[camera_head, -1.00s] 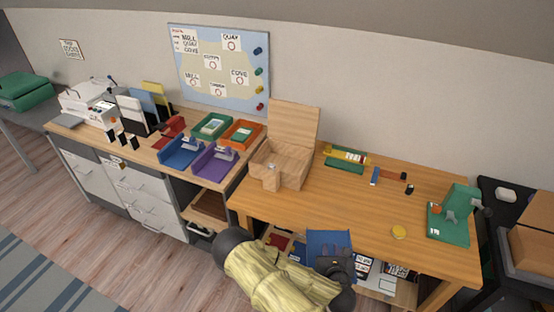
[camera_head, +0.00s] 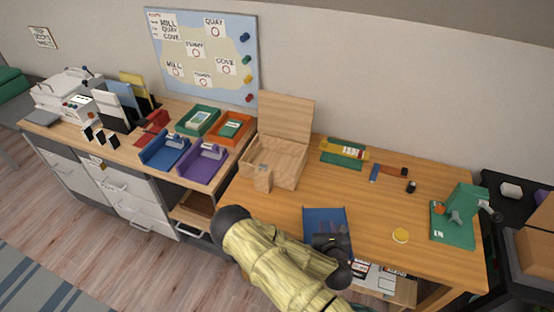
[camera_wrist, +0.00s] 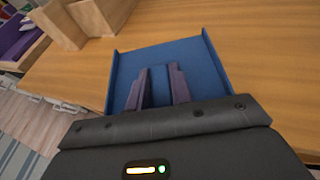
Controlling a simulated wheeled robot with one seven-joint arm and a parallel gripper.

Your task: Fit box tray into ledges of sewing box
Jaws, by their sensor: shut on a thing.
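The blue box tray (camera_head: 326,222) is held by my gripper (camera_head: 330,238) over the front part of the wooden desk. In the wrist view the shallow tray (camera_wrist: 205,66), with low side walls, is seen from above, and my gripper (camera_wrist: 157,88) has both fingers close together at its near middle. What the fingers pinch is partly hidden by the fingers themselves. The wooden sewing box (camera_head: 277,160) stands open at the desk's left, its lid upright at the back. The tray is apart from the box, to its front right. The ledges inside cannot be made out.
The desk (camera_head: 375,200) is clear between tray and back items. Purple (camera_head: 203,163) and blue trays (camera_head: 166,150) lie left of the box.

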